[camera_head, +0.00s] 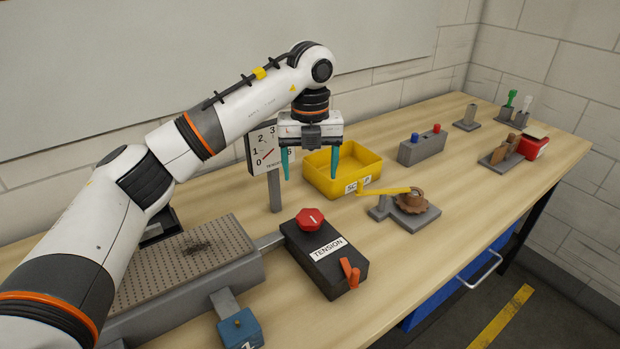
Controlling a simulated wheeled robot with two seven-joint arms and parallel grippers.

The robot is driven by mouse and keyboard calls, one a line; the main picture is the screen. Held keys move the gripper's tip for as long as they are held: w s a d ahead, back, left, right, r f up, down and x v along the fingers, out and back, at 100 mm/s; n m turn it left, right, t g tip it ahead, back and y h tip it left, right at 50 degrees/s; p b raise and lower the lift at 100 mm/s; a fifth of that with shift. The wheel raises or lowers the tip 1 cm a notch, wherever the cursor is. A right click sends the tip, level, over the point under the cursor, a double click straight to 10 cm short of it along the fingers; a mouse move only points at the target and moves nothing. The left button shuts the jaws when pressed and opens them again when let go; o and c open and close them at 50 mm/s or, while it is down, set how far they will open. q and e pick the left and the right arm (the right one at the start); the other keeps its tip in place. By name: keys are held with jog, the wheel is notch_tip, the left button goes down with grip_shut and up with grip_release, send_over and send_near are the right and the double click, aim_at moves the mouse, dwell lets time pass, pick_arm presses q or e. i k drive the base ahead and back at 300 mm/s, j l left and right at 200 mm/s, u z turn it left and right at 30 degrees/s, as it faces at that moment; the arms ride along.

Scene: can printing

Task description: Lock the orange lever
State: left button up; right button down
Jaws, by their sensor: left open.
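The orange lever (350,273) is a small handle at the front right end of a black box labelled TENSION (325,256). It stands up from the box, tilted. A red knob (310,219) sits on the same box, at its back left. My left gripper (310,170) has teal fingers pointing down. It is open and empty, above and behind the TENSION box, in front of the yellow bin. It is well apart from the orange lever. My right gripper is not in view.
A dial gauge (265,152) stands behind the box. The yellow bin (365,166) and a yellow-handled crank (385,191) lie to the right. A grey perforated plate (180,262) and blue block (240,329) are at left. The table front right of the box is clear.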

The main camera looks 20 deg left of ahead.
aim_at(349, 266)
jog(key=k+l, duration=0.2)
jog(key=k, duration=0.3)
jog(key=k+l, duration=0.2)
jog(key=k, duration=0.25)
jog(key=k+l, duration=0.2)
jog(key=k, duration=0.3)
